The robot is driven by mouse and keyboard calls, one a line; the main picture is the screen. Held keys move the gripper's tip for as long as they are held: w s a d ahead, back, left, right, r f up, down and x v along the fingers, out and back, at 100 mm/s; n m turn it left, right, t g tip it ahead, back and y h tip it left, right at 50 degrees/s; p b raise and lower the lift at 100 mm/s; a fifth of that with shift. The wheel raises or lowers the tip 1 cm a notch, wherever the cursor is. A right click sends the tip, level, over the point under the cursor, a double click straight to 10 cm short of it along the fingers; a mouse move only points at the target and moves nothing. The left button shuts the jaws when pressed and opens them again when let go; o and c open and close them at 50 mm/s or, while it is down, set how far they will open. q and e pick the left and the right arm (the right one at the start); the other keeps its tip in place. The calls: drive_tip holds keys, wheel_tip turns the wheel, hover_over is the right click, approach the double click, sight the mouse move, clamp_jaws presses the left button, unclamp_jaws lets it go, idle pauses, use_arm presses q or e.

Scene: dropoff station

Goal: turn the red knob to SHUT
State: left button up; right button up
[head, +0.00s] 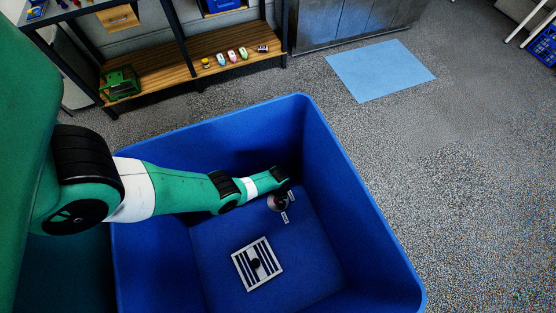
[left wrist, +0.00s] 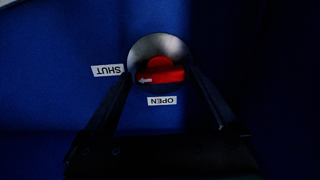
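The red knob (left wrist: 162,72) sits on a round grey disc (left wrist: 148,46) in the left wrist view. A white arrow on its bar points left, toward the SHUT label (left wrist: 107,71). The OPEN label (left wrist: 162,101) is below the knob. Both labels read upside down. My left gripper (left wrist: 159,76) is open, with one dark finger on each side of the knob; I cannot tell whether they touch it. In the head view the disc (head: 275,203) is small, inside the blue bin, just below the end of my left arm. My right gripper is not in view.
The blue bin's high walls (head: 350,175) surround my left forearm. A slotted metal grille (head: 258,263) with a dark round centre lies on the bin floor. A wooden shelf (head: 215,70) with small items stands behind. A light blue mat (head: 380,70) lies on the grey floor.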

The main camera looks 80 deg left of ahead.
use_arm(q)
drive_tip(key=shift+o, duration=0.2)
wheel_tip(320, 180, up, 12)
drive_tip(key=p, duration=1.1)
drive_tip(key=shift+f+p, duration=0.15)
drive_tip(key=shift+p, duration=0.2)
wheel_tip(320, 180, up, 16)
drive_tip(key=p, duration=1.6)
